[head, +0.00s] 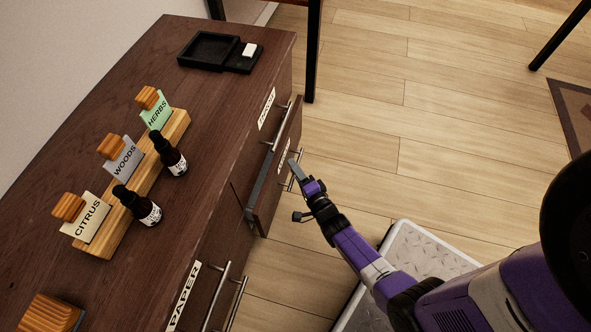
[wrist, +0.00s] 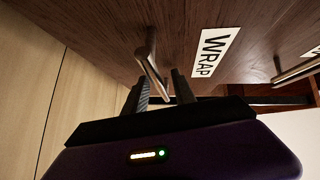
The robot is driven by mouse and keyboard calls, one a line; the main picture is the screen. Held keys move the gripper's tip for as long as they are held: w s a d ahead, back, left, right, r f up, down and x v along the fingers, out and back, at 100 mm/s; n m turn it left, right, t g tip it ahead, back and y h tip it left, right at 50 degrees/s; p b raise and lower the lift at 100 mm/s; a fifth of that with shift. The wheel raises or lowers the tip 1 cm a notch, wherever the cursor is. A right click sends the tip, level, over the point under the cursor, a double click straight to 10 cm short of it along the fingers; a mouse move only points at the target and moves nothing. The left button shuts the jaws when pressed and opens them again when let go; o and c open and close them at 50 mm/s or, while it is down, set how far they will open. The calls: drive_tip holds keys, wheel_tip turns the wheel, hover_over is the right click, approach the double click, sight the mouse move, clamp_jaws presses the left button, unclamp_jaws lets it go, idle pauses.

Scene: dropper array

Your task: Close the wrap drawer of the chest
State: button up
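The dark wood chest (head: 205,85) stands at the left in the head view. One of its drawers, the wrap drawer (head: 263,198), is pulled part way out. Its white WRAP label (wrist: 215,52) is readable in the wrist view. The drawer's metal bar handle (wrist: 152,68) lies in front of my gripper (wrist: 160,84), whose two dark fingers stand apart with the lower end of the bar between them. Whether they touch the bar is unclear. In the head view my gripper (head: 297,168) is at the front of this drawer, beside its handle.
Another drawer's handle (wrist: 297,70) is near my gripper's right side. The PAPER drawer label (head: 185,296) is lower left. Two dark dropper bottles (head: 168,153), a wooden card holder (head: 135,205) and a black tray (head: 208,50) are on the chest top. Wooden floor (head: 400,110) lies open to the right.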

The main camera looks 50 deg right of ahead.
clamp_jaws()
idle(1.4)
